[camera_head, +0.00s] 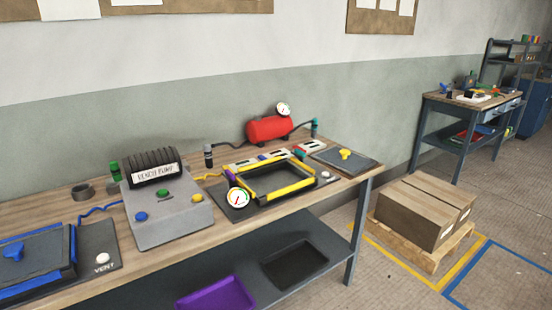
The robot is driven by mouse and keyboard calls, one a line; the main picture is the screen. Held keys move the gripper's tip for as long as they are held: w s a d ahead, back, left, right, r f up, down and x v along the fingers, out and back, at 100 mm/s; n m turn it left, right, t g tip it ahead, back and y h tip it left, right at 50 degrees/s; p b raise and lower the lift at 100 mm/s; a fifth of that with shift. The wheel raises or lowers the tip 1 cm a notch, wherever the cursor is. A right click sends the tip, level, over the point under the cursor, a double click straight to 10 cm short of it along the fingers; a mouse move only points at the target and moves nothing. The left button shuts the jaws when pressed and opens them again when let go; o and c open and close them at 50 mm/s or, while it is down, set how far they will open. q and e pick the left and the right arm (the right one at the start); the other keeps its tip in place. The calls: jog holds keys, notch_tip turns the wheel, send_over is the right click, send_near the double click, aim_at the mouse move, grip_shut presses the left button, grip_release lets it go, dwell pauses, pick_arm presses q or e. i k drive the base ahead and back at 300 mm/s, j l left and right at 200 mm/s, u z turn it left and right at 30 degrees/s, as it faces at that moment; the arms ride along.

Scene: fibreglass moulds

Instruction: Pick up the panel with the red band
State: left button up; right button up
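I see no panel with a red band in the head view. A dark frame with a yellow band (271,181) lies on the workbench, right of the grey vacuum pump. A dark panel with a blue band (38,258) and a blue knob lies at the left edge, partly cut off. A flat dark plate (330,160) with a yellow knob lies at the bench's right end. Neither of my grippers is in view.
The wooden workbench (338,185) stands along the wall. The grey pump (166,208), a gauge (238,198) and a red tank (269,130) occupy it. Purple (216,295) and black (295,264) trays lie on its lower shelf. A box (423,211) sits on a pallet at right.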

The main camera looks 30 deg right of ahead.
aim_at(314, 146)
jog(key=z, duration=1.35)
jog(key=i+l, duration=0.25)
